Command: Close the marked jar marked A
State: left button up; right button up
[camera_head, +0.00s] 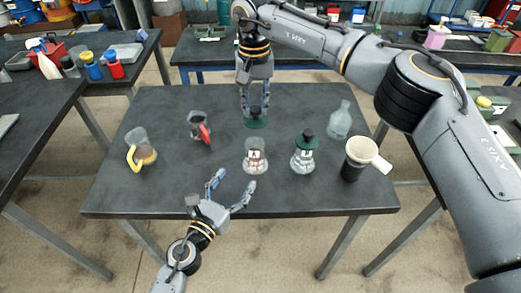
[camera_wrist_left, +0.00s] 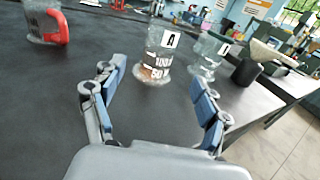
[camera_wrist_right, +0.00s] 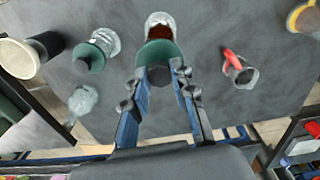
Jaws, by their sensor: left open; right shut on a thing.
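Jar A (camera_head: 255,157) is clear glass with a label A and brown-red contents. It stands upright and uncovered near the table's middle; the left wrist view shows it too (camera_wrist_left: 158,60). My right gripper (camera_head: 257,108) comes down from the back, shut on a green lid (camera_head: 256,123). The lid is behind jar A and apart from it in the head view. In the right wrist view the lid (camera_wrist_right: 158,52) overlaps the near edge of the jar's image (camera_wrist_right: 161,24). My left gripper (camera_head: 230,187) is open and empty, in front of jar A and to its left.
A second labelled jar (camera_head: 303,158) with a green lid stands right of jar A. Further right are a clear bottle (camera_head: 340,122) and a dark cup with a cream top (camera_head: 354,165). A red-handled glass (camera_head: 197,125) and a yellow-handled jug (camera_head: 146,154) stand left. The table's front is clear.

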aim_at(251, 158)
pick_arm(q)
jog(key=shift+s+a+r, duration=0.2)
jog(key=shift+s, duration=0.2)
pick_arm(e)
jog(key=shift+s+a+r, duration=0.25)
jog(key=shift+s, duration=0.25)
pick_arm(q)
jog(key=x, duration=1.2)
jog(key=shift+w+f, duration=0.1)
pick_arm(e)
jog(key=shift+w+d+f, duration=0.1)
jog(key=shift+w, duration=0.1)
pick_arm(q)
grip_shut()
pick_arm(e)
jog(key=shift+f, duration=2.5)
